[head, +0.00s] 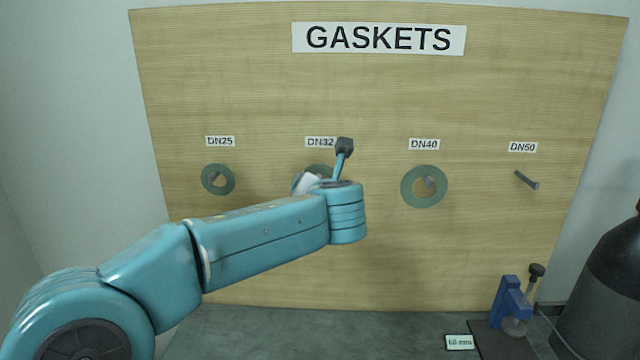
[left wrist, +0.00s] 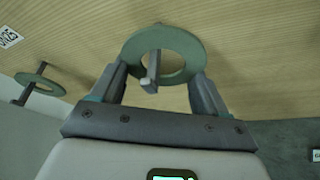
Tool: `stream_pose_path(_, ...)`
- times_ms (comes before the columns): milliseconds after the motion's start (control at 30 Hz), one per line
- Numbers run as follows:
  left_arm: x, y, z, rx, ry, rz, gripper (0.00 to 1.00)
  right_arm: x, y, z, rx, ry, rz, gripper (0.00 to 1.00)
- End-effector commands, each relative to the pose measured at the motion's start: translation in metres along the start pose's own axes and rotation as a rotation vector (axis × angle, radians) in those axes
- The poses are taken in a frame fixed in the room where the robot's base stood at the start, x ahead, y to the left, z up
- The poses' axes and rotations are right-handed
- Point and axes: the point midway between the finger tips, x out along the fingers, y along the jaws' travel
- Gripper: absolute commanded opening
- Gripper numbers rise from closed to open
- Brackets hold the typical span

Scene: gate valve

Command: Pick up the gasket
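A green ring gasket (head: 318,169) hangs on the board under the DN32 label, mostly hidden behind my left arm in the head view. In the left wrist view this gasket (left wrist: 189,50) is around a grey peg (left wrist: 152,72) that shows through its hole. My left gripper (left wrist: 157,76) has its two fingers wide apart, one at each lower side of the ring. The fingertips are very close to the rim; whether they touch it I cannot tell. In the head view the fingers are hidden by my wrist. My right gripper is in neither view.
The wooden board (head: 400,90) also holds a DN25 gasket (head: 204,180) and a larger DN40 gasket (head: 408,187) on pegs. The DN50 peg (head: 526,180) is bare. A blue stand (head: 507,298) and a dark cylinder (head: 610,290) are at the lower right.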

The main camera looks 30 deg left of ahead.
Motion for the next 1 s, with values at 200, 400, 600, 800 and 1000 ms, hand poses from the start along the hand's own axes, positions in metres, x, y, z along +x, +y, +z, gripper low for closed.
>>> stream_pose_path(200, 0.0, 0.0, 0.0, 0.0, 0.0, -0.001, 0.46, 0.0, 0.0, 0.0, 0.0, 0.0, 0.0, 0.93)
stream_pose_path(400, -0.003, 0.003, 0.006, -0.001, 0.0, -0.001, 0.46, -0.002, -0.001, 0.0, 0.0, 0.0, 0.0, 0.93)
stream_pose_path(600, -0.027, 0.001, 0.005, 0.001, -0.004, -0.005, 0.46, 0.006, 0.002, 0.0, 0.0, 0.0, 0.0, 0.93)
stream_pose_path(800, -0.076, -0.008, -0.01, 0.001, -0.005, -0.007, 0.46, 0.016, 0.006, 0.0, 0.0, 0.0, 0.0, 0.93)
stream_pose_path(1000, -0.129, -0.017, -0.025, 0.001, -0.006, -0.006, 0.46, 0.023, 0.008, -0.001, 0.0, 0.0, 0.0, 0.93)
